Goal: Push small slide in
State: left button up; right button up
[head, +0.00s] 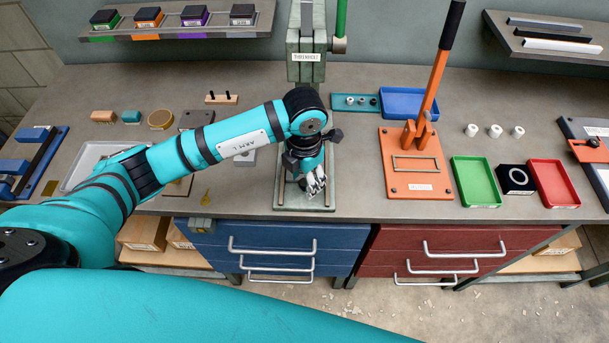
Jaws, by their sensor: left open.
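The green fly press (306,45) stands at the back middle of the bench, with a white label on its front. Its pale green base plate (290,203) reaches toward the bench's front edge. My left arm crosses from the left and hides the press's middle. My left gripper (316,185) is open, pointing down over the base plate near its front. I cannot make out the small slide; the arm and gripper cover much of that area. I cannot tell whether the fingers touch anything. My right gripper is out of view.
Right of the press stands an orange lever press (410,180) with a tall black-handled lever. Green (474,182) and red (553,183) trays lie further right. A blue tray (408,103) sits behind. Blue drawers (270,240) with handles are below the bench edge.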

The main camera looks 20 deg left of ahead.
pick_arm(q)
grip_shut()
dwell(0.4)
jog(key=w+b, duration=0.2)
jog(key=w, duration=0.1)
jog(key=w+a+b, duration=0.1)
jog(key=shift+w+a+f, duration=0.1)
jog(key=shift+w+f, duration=0.05)
jog(key=shift+f, duration=0.1)
jog(key=shift+w+r+b, duration=0.1)
jog(key=shift+w+b, duration=0.15)
jog(key=shift+b, duration=0.05)
jog(key=shift+a+r, duration=0.1)
jog(key=shift+r, duration=0.15)
